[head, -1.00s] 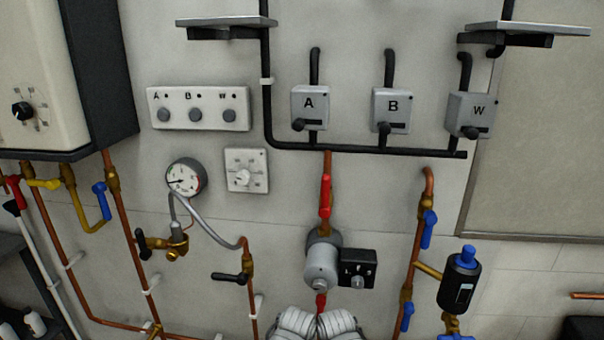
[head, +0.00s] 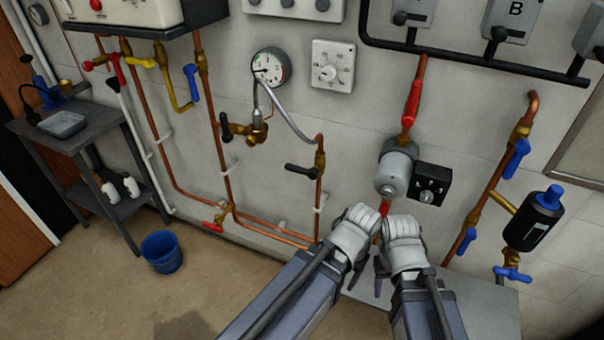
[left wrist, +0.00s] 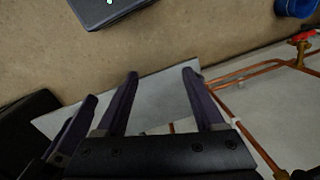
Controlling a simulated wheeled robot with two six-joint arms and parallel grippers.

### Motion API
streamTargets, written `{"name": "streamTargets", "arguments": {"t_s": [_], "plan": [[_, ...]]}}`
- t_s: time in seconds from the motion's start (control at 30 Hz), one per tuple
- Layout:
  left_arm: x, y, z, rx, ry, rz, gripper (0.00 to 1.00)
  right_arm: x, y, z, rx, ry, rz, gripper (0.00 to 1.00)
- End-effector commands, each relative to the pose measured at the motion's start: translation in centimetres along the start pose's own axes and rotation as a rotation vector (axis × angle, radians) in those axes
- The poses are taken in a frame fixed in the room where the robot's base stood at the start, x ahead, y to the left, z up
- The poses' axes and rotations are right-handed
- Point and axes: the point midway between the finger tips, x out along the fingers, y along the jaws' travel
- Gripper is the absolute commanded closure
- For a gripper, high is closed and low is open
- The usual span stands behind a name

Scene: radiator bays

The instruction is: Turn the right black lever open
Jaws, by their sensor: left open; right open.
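The right black lever (head: 300,170) sits on a brass valve (head: 320,160) on a vertical copper pipe in the head view. It points left, crosswise to the pipe. Another black lever (head: 226,127) hangs upright farther left, by the brass fitting below the gauge. My right gripper (head: 380,276) is low in front of the wall, right of and below the right black lever, fingers down, open and empty. My left gripper (left wrist: 160,74) is open and empty in the left wrist view. In the head view its fingers are partly hidden by its wrist. Neither gripper touches a lever.
A grey pump (head: 395,172) with a black box (head: 431,184) is right of the lever. The gauge (head: 270,68) and its hose hang above it. A blue bucket (head: 162,252) and a grey side table (head: 75,135) stand left. The floor between is clear.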

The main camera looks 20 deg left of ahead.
Motion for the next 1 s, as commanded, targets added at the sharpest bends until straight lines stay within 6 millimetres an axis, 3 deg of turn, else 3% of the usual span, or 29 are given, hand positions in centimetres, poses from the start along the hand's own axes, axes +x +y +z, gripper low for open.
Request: {"name": "streamTargets", "arguments": {"t_s": [0.07,0.17,0.27,0.37,0.5,0.6,0.8,1.0], "plan": [[0.2,-0.2,-0.2,0.0,0.005,-0.008,0.39,0.2,0.0,0.0,0.0,0.0,0.0,0.5],[1.2,-2.0,-1.4,0.001,0.041,-0.076,0.41,1.3,-0.1,-0.1,0.0,0.0,0.0,0.5],[2.7,-6.2,-4.0,0.015,0.121,-0.238,0.41,3.5,-0.3,-0.2,0.0,0.0,0.0,0.5],[3.2,-11.8,-7.2,0.059,0.216,-0.47,0.41,6.0,-0.6,-0.3,0.0,0.0,0.0,0.5],[1.6,-18.6,-11.0,0.171,0.311,-0.803,0.41,9.0,-0.9,-0.5,-0.001,0.0,0.0,0.5],[-0.2,-21.8,-13.0,0.267,0.342,-1.008,0.41,10.7,-1.0,-0.6,-0.001,0.0,0.0,0.5],[-3.3,-24.5,-15.6,0.427,0.351,-1.274,0.41,12.6,-1.2,-0.7,-0.001,0.0,0.0,0.5],[-4.5,-24.9,-16.3,0.486,0.346,-1.355,0.41,12.9,-1.2,-0.8,-0.001,0.0,0.0,0.5]]}}
